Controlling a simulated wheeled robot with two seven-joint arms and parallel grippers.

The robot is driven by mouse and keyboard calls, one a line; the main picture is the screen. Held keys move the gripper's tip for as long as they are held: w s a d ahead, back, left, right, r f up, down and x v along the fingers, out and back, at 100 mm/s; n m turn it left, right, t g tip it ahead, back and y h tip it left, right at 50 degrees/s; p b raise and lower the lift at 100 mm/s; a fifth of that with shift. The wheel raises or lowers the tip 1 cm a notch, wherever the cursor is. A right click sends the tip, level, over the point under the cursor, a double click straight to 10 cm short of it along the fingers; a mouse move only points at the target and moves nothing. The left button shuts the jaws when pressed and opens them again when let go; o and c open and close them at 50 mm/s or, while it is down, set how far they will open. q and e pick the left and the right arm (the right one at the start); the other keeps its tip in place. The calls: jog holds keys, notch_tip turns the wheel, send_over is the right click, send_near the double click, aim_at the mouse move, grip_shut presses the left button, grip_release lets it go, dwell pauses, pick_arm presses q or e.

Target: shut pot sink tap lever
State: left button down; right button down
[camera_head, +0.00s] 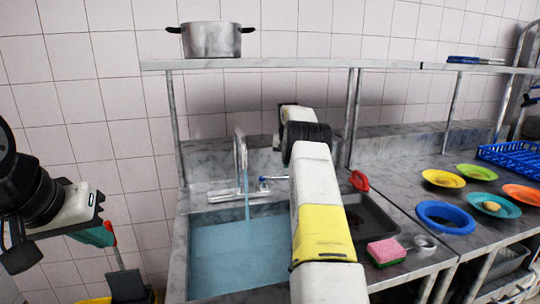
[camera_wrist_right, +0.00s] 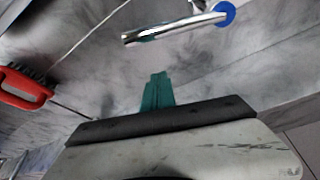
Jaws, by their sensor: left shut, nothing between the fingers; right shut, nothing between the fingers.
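The pot sink tap (camera_head: 241,160) has a tall chrome spout, and water runs from it into the sink basin (camera_head: 182,250), where blue water stands. Its chrome lever with a blue part (camera_head: 264,183) sits right of the spout. In the right wrist view the chrome lever (camera_wrist_right: 175,28) crosses the top, its blue part at the right end. My right gripper (camera_wrist_right: 157,78) is shut and empty, its teal fingers pointing toward the lever with a visible gap in the picture. My arm hides this gripper in the head view. My left gripper (camera_head: 108,235) is shut and empty, left of the sink.
A red brush (camera_head: 359,181) lies right of the tap; it shows in the wrist view too (camera_wrist_right: 22,88). A sponge (camera_head: 386,251), coloured plates (camera_head: 443,178) and a blue rack (camera_head: 515,155) are on the right counter. A pot (camera_head: 211,40) stands on the shelf (camera_head: 300,63) above.

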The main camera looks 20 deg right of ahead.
jog(key=shift+s+a+f, duration=0.25)
jog(key=shift+s, duration=0.35)
jog(key=shift+s+a+f, duration=0.2)
jog(key=shift+s+f, duration=0.05)
jog(key=shift+s, duration=0.3)
jog(key=shift+s+a+f, duration=0.25)
jog(key=shift+s, duration=0.35)
jog(key=shift+s+a+m, duration=0.1)
jog(key=shift+s+m, duration=0.2)
jog(key=shift+s, duration=0.15)
jog(key=s+a+m+g+h, duration=0.2)
jog(key=s+a+m, duration=0.4)
jog(key=m, duration=0.4)
jog(key=shift+s+a+m+g+h, duration=0.2)
jog(key=shift+a+m+g+h, duration=0.1)
jog(key=shift+a+g, duration=0.3)
jog(key=shift+a, duration=0.1)
